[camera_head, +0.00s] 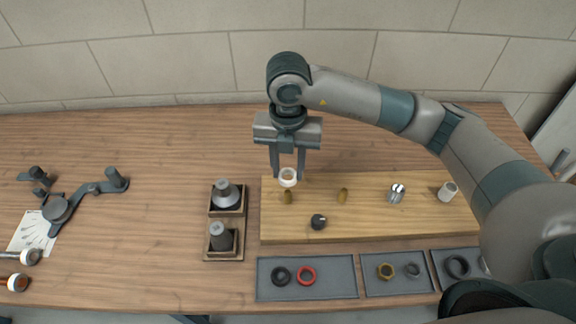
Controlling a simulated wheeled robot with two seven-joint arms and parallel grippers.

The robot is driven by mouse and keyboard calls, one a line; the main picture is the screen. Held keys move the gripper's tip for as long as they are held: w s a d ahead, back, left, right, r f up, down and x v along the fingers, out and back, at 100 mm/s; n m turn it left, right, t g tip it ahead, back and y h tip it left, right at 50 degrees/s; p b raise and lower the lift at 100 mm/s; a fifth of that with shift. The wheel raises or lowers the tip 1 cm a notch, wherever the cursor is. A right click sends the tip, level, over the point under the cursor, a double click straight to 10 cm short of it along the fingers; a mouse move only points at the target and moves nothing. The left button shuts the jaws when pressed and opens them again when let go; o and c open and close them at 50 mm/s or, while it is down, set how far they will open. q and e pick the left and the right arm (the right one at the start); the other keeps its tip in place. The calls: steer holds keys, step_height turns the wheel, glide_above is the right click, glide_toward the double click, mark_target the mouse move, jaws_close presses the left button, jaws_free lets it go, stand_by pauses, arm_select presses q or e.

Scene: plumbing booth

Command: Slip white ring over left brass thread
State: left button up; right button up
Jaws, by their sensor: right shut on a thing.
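The white ring (288,177) is held between the fingertips of my right gripper (287,174), which is shut on it. The ring is just above and behind the left brass thread (288,197), a short upright brass piece on the wooden board (370,222). The ring looks apart from the thread, though the exact height gap is hard to tell. A second brass thread (343,195) stands to the right on the same board. My left gripper is not in view.
A black knob (319,221), a chrome fitting (397,193) and a pale cylinder (447,191) are on the board. Grey trays in front hold a black ring (281,276), a red ring (307,275) and a brass nut (386,271). Two grey fittings (225,193) stand in wooden holders at left.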

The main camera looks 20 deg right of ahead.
mark_target(288, 190)
steer(key=shift+f+b, duration=0.9)
steer(key=shift+f, duration=1)
steer(key=shift+f+b, duration=1.15)
steer(key=shift+f, duration=0.2)
steer(key=o, duration=1.9)
steer(key=shift+r+p, duration=1.3)
steer(key=shift+r, duration=1.2)
